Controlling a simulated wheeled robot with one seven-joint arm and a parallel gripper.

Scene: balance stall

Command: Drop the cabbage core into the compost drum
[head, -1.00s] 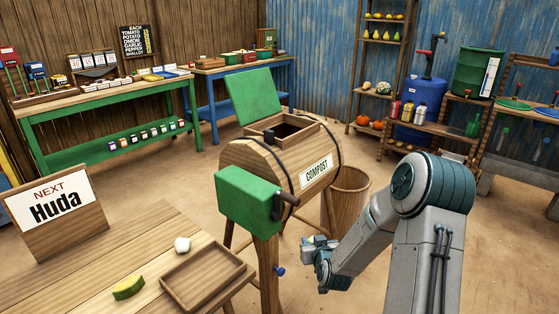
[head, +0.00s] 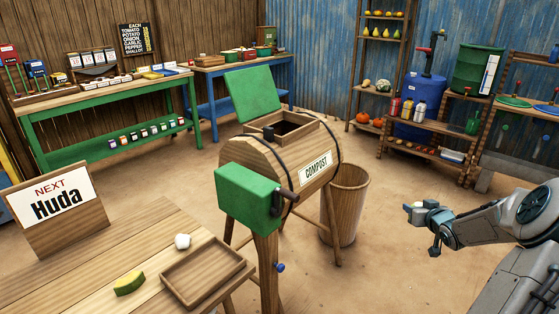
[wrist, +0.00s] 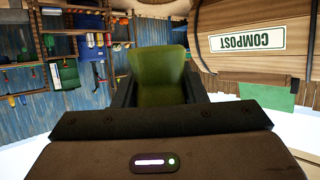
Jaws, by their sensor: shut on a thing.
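My gripper (head: 412,213) is at the right of the head view, above the floor and well apart from the drum. It is shut on a green, blocky piece, the cabbage core (wrist: 160,75), which fills the space between the fingers in the wrist view. The compost drum (head: 262,160) is a wooden barrel on legs with a COMPOST label. Its green lid (head: 253,95) is raised and the hatch on top is open. The drum also shows upside down at the upper right of the wrist view (wrist: 255,62).
A green crank box (head: 247,198) juts from the drum. A wooden bin (head: 347,205) stands beside it.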

